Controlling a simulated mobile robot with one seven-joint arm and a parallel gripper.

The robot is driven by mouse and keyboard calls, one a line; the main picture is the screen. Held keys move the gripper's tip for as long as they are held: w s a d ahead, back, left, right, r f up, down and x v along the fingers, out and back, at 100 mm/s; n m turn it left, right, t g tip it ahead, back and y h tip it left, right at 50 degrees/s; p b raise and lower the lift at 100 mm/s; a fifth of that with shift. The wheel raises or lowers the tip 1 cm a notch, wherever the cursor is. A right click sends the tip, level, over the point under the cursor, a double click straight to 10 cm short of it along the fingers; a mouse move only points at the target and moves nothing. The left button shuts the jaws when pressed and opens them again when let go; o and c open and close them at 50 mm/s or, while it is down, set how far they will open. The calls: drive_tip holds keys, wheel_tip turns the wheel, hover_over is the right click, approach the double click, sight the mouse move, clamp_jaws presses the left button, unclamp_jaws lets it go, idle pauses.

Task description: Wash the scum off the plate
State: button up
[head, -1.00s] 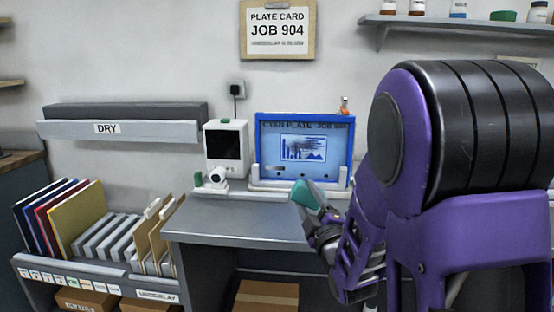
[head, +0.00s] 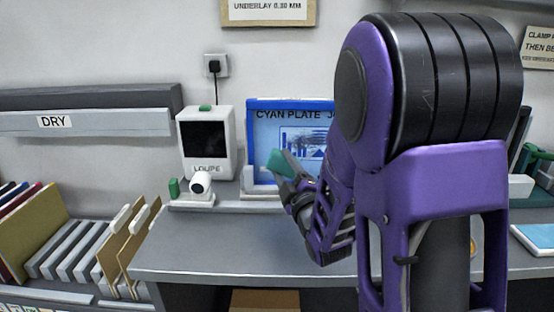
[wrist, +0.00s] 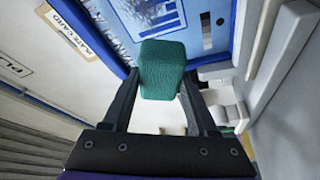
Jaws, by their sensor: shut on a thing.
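The cyan plate (head: 266,130) stands upright in a blue frame at the back of the grey bench. Dark smudges show over its printed picture; my arm hides its right part in the head view. In the wrist view the plate (wrist: 199,15) is just beyond the held block. My gripper (wrist: 160,88) is shut on a green sponge-like block (wrist: 162,70). In the head view the green block (head: 284,163) overlaps the plate's lower part. I cannot tell whether it touches the plate.
A white loupe unit (head: 207,165) and a small white camera-like device (head: 201,184) stand left of the plate. A file rack (head: 75,250) is at the left, below the DRY shelf (head: 90,122). The bench top (head: 220,250) in front is clear.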

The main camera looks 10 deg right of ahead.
sight(278, 143)
drive_tip(key=w+d, duration=0.1)
drive_tip(key=w, duration=0.5)
idle(0.3)
drive_tip(key=shift+w+d, duration=0.15)
drive_tip(key=shift+w, duration=0.4)
drive_tip(key=shift+w+d, duration=0.15)
drive_tip(key=shift+w, duration=0.35)
idle(0.6)
drive_tip(key=shift+s+d, duration=1.35)
drive_tip(key=shift+d, duration=5.6)
drive_tip(key=shift+w+a+r, duration=0.1)
drive_tip(key=shift+w+a, duration=0.2)
drive_tip(key=shift+a, duration=1.05)
drive_tip(key=shift+w+a, duration=0.25)
drive_tip(key=shift+a, duration=1.1)
drive_tip(key=shift+w+a+r, duration=0.1)
drive_tip(key=shift+w+a, duration=0.2)
drive_tip(key=shift+a, duration=1.05)
drive_tip(key=shift+w+a+f, duration=0.1)
drive_tip(key=shift+w+a, duration=0.05)
drive_tip(key=shift+a, duration=0.8)
drive_tip(key=shift+w+a, duration=0.2)
drive_tip(key=shift+a, duration=0.7)
drive_tip(key=shift+w+a+f, duration=0.1)
drive_tip(key=shift+w+a, duration=0.05)
drive_tip(key=shift+a, duration=0.8)
drive_tip(key=shift+a+r, duration=0.15)
drive_tip(key=shift+r, duration=0.05)
